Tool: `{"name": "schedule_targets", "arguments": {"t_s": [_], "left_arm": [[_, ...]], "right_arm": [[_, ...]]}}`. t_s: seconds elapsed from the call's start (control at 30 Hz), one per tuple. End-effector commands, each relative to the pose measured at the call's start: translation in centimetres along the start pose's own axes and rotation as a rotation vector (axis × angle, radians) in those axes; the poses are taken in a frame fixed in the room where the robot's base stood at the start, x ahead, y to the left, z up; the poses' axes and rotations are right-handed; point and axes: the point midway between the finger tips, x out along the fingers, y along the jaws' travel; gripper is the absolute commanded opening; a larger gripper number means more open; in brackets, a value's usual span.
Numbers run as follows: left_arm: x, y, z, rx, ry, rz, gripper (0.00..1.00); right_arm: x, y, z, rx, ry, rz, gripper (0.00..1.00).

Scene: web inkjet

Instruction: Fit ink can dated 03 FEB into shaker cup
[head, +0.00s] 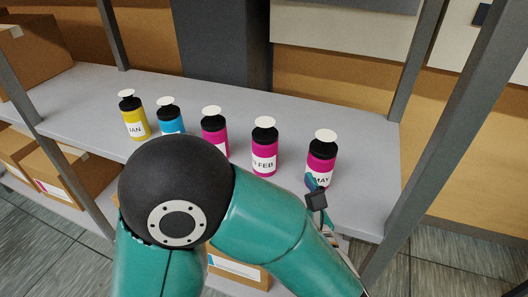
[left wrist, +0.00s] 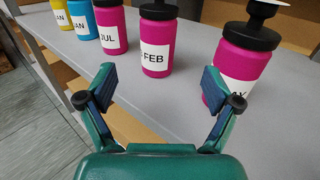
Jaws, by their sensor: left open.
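The ink can whose label reads "FEB" (head: 264,153), with "3" partly showing before it in the head view, is magenta with a black neck and white top. It stands upright on the grey shelf and shows in the left wrist view (left wrist: 157,48) straight ahead, between the fingers' directions. My left gripper (left wrist: 160,86) is open and empty, just short of this can and not around it. In the head view its finger (head: 316,195) shows in front of the MAY can; my arm hides the rest. No shaker cup shows. My right gripper is out of view.
A magenta MAY can (head: 321,160) stands close on the right. A magenta JUL can (head: 214,130), a blue can (head: 168,112) and a yellow JAN can (head: 133,118) stand to the left. A grey post (head: 446,125) rises at the right end. Cardboard boxes (head: 62,175) sit below.

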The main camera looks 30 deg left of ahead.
Motion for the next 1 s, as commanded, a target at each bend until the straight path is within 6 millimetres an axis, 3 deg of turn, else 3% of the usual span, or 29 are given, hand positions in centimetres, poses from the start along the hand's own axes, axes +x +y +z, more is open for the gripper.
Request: {"name": "schedule_targets", "arguments": {"t_s": [0.1,0.3,0.6,1.0], "left_arm": [[2.9,0.3,0.0,0.001,0.002,0.01,0.9],[6.5,0.2,-0.1,0.001,0.004,0.007,0.9],[8.7,0.3,-0.1,0.001,0.003,0.006,0.9],[13.2,0.5,-0.3,0.002,0.003,0.006,0.9]], "right_arm": [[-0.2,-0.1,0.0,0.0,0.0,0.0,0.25],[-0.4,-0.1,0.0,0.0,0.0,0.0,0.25],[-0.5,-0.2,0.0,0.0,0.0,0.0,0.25],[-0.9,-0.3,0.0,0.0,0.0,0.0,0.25]]}}
